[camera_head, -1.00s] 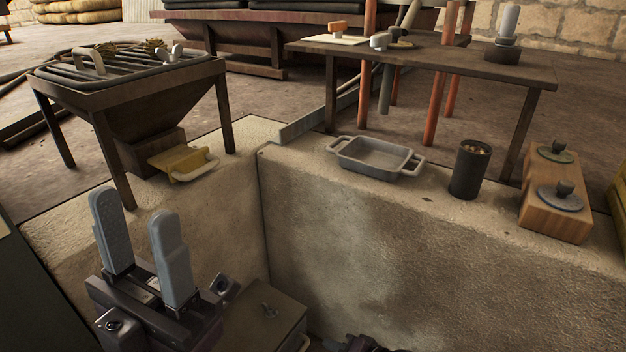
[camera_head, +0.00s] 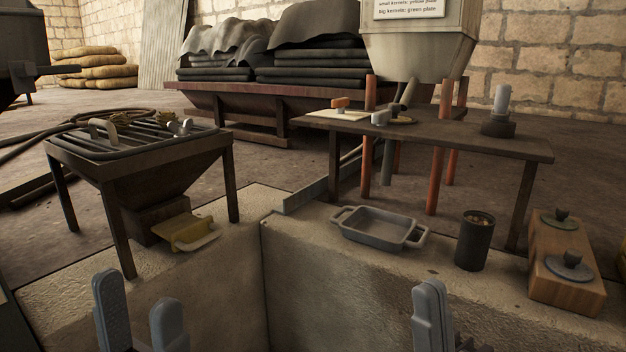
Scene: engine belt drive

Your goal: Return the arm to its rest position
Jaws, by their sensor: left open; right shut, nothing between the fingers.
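My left gripper (camera_head: 139,308) is at the bottom left of the head view. Its two grey fingers stand upright and apart, with nothing between them. My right gripper (camera_head: 432,310) is at the bottom, right of centre. Its fingers are upright and pressed together, holding nothing. Both grippers appear in front of the stone ledge, clear of the objects on it. The lower parts of both arms are cut off by the picture's bottom edge.
A hopper table (camera_head: 140,165) with a yellow drawer (camera_head: 187,231) stands left. A dark table (camera_head: 450,135) stands behind.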

